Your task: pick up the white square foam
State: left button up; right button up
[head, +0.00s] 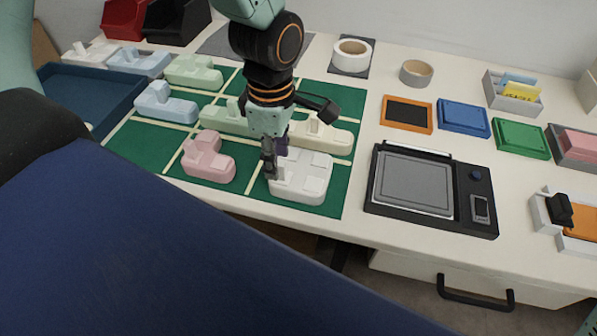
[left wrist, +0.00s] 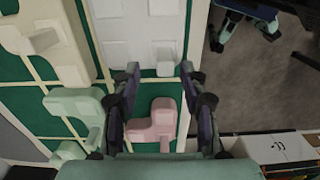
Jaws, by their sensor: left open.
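The white square foam (head: 315,187) lies on the green mat at its near right corner, with raised blocks on top. It also shows in the left wrist view (left wrist: 130,32), at the top. My left gripper (head: 272,160) is low at the foam's left edge in the head view and covers part of it. In the left wrist view the gripper's (left wrist: 160,72) fingers are spread, with the foam's near edge and one raised block between or just beyond the tips. Nothing is held. Whether a finger touches the foam cannot be told. My right gripper is not in view.
A pink foam (head: 208,158) lies just left of the gripper. A cream foam (head: 322,136) lies behind the white one. Several other pastel foams stand on the green mat (head: 350,101). A black tray-like device (head: 482,218) stands to the right, with bare table between.

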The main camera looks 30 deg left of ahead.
pick_arm(q)
jog(key=shift+s+d+f+b, duration=0.15)
jog(key=shift+d+f, duration=0.35)
jog(key=shift+s+d+f+b, duration=0.15)
jog(key=shift+d+f, duration=0.3)
jog(key=shift+d, duration=0.05)
jog(key=shift+s+d+r, duration=0.1)
jog(key=shift+w+a+f, duration=0.25)
jog(key=shift+a, duration=0.4)
jog(key=shift+c, duration=0.3)
jog(key=shift+w+a+f, duration=0.1)
jog(key=shift+a+f, duration=0.05)
jog(key=shift+a, duration=0.05)
jog(key=shift+c, duration=0.7)
jog(key=shift+s+d+r, duration=0.25)
jog(key=shift+d+r, duration=0.05)
jog(key=shift+d, duration=0.35)
jog(key=c, duration=0.4)
jog(key=shift+c, duration=1)
jog(key=shift+w+a+f, duration=0.1)
jog(key=shift+a+f, duration=0.05)
jog(key=shift+a, duration=0.25)
grip_shut()
jog(key=shift+d, duration=0.1)
